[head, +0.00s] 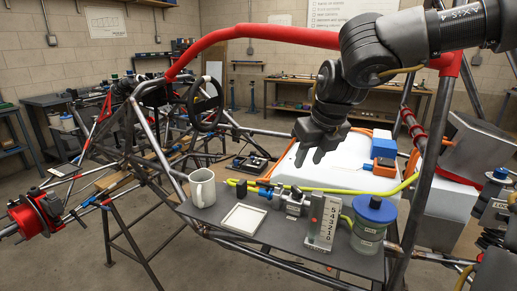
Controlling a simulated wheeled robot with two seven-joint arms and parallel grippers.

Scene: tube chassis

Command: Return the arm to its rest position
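My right arm comes in from the upper right. Its dark grey gripper (310,158) hangs above the white panel in the tube frame, pointing down. Its two fingertips look a little apart with nothing between them. It appears clear of the panel and of the things on the grey shelf. My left gripper is not in view.
The grey shelf (225,229) holds a mug (202,188), a white square tray (243,218), a numbered block (323,222) and a blue-lidded jar (370,225). Blue and orange blocks (384,150) sit on the white panel (340,172). A red-padded tube (300,37) arches behind the gripper.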

